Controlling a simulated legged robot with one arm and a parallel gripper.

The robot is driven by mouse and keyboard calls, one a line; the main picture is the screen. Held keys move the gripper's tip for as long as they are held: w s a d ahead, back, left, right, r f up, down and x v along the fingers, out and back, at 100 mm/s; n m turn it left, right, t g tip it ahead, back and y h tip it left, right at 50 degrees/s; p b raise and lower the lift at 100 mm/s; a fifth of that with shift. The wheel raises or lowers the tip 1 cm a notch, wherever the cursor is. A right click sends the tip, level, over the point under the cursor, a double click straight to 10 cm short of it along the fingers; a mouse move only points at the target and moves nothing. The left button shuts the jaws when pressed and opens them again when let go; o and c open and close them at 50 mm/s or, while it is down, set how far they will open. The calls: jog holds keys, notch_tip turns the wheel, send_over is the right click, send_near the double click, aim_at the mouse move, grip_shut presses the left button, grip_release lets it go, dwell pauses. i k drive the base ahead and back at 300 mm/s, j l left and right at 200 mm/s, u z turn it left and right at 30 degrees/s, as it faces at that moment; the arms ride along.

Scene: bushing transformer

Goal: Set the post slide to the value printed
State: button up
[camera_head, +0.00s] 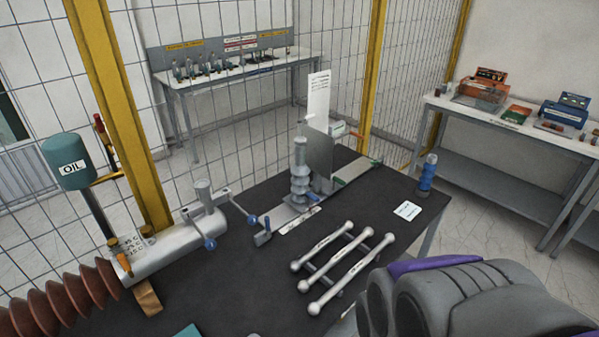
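A grey ribbed post (300,175) stands upright on the black table, left of a flat grey upright plate (321,153). A metal rail (352,171) runs along the table beneath them, with a small green part near its right end. A pale strip with marks (299,221) lies at the post's foot; its marks are too small to read. A white printed sheet (318,94) stands above the plate, its text unreadable. A white card (407,210) lies at the table's right, also unreadable. Part of my grey and purple arm fills the lower right; my gripper's fingers do not show.
Several silver rods with ball ends (345,262) lie on the table (235,285) before the post. A silver cylinder with blue-knobbed levers (178,243), a brown ribbed bushing (62,300) and a green OIL container (70,161) are at left. A blue bottle-like object (427,175) stands at right.

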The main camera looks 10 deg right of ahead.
aim_at(301, 200)
jog(key=i+l+z, duration=0.25)
jog(key=z, duration=0.15)
jog(key=i+l+z, duration=0.4)
jog(key=k+j, duration=0.1)
